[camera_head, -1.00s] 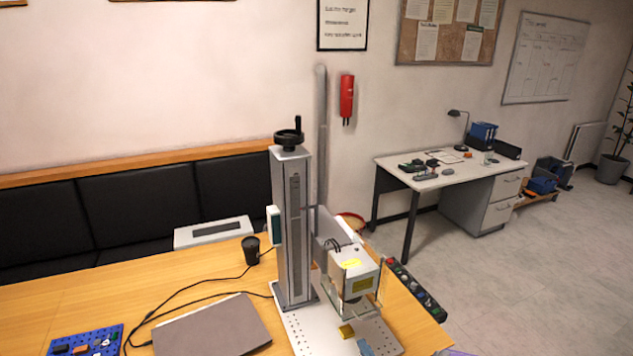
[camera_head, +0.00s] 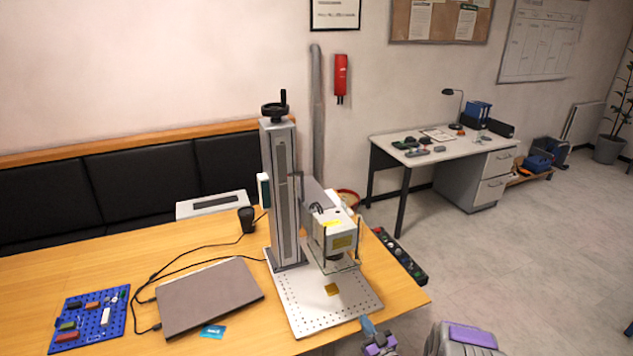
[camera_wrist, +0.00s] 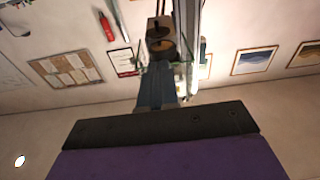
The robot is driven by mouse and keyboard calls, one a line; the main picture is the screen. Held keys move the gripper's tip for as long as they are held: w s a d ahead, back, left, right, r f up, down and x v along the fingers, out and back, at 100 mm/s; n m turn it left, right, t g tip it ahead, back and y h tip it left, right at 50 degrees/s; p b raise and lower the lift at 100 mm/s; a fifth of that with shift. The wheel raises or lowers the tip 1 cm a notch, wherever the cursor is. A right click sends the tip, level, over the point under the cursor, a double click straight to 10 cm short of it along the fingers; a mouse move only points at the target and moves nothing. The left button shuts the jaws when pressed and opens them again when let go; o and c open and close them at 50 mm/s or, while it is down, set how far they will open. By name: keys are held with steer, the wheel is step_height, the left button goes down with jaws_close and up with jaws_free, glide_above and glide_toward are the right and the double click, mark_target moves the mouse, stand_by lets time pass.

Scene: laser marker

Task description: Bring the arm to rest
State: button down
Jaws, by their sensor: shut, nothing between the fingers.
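My gripper (camera_head: 368,326) is at the bottom of the head view, at the near right edge of the perforated base plate (camera_head: 300,305). Its blue-grey fingers are together and empty; they also show in the wrist view (camera_wrist: 157,82), pointing toward the laser marker. The laser marker stands on the table, with a tall grey column (camera_head: 283,190) and a white head (camera_head: 335,235). Most of my arm is out of the head view.
A closed laptop (camera_head: 210,298), a blue card (camera_head: 213,331), a blue pegboard with parts (camera_head: 90,318), a black cup (camera_head: 246,219) and cables occupy the table's left. A control strip (camera_head: 400,256) lies along its right edge. Open floor (camera_head: 510,250) extends right.

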steer(key=w+d+r+g+h, duration=0.4)
steer(key=d+r+g+h, duration=0.15)
steer(key=r, duration=0.35)
steer(key=s+d+r+m+g+h+b, duration=0.1)
steer(key=s+d+r+m+g+h, duration=0.2)
steer(key=s+r, duration=0.65)
steer(key=s+a+r+g, duration=0.3)
steer(key=s+r, duration=0.1)
steer(key=s, duration=1)
steer(key=s+a+r+m+g+b, duration=0.1)
steer(key=s+a+r+g, duration=0.3)
steer(key=s, duration=1)
steer(key=s+a+r+m+g, duration=0.1)
steer(key=s+a+r+g, duration=0.2)
steer(key=s, duration=1.1)
step_height(320, 180, up, 2)
steer(key=shift+s+a+g+y+b, duration=0.25)
steer(key=shift+s+g+y+b, duration=0.1)
steer(key=shift+s+g+y, duration=0.1)
steer(key=shift+w, duration=0.2)
